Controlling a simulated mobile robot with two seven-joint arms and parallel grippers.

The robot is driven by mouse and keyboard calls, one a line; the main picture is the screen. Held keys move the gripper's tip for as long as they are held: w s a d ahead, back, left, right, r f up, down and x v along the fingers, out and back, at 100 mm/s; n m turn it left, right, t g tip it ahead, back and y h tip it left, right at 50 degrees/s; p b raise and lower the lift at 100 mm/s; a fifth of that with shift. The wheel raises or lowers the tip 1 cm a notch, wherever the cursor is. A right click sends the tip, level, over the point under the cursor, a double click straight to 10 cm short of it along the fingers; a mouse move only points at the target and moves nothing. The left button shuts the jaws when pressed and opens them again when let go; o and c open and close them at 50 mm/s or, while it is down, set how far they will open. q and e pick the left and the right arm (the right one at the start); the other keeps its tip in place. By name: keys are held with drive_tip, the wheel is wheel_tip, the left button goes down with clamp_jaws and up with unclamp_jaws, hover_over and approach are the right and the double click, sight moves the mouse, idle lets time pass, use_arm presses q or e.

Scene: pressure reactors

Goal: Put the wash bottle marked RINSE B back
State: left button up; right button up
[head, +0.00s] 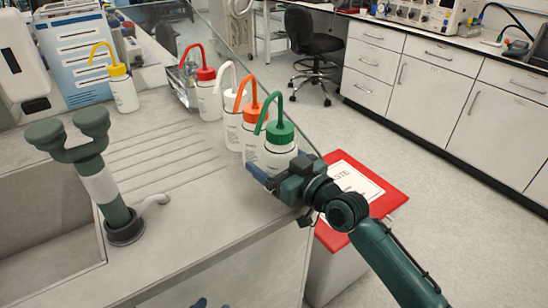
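A white wash bottle with a green cap and spout (281,140) stands at the right end of a row near the bench edge. My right gripper (268,178) is at its lower body, in front of it, and hides its base. I cannot tell whether the fingers press on it. Left of it stand wash bottles with an orange cap (250,130), a white spout (230,120) and a red cap (207,98). A yellow-capped one (124,93) stands apart at the back left. The labels are too small to read, so I cannot tell which is RINSE B.
A tap (103,190) rises beside the sink (45,255) at left. The grooved drainboard (160,160) is clear. A red-lidded waste bin (385,203) stands below the bench edge at right. A clear panel (235,62) runs behind the bottles.

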drive_tip(key=shift+o, duration=0.3)
drive_tip(key=shift+r, duration=0.1)
drive_tip(key=shift+s+d+f, duration=0.15)
drive_tip(key=shift+f, duration=0.1)
drive_tip(key=r+v, duration=0.1)
drive_tip(key=v, duration=1.2)
drive_tip(key=s+d+f+m+h, duration=0.2)
drive_tip(key=s+f+m+h, duration=0.1)
drive_tip(key=s+f, duration=0.4)
drive_tip(key=s+d+f+m+h, duration=0.3)
drive_tip(key=s+f+h, duration=0.1)
drive_tip(key=s+f, duration=0.4)
drive_tip(key=shift+s+f+m+g+h, duration=0.3)
drive_tip(key=shift+f+g, duration=0.1)
drive_tip(key=shift+f, duration=0.55)
drive_tip(key=shift+d+r, duration=0.1)
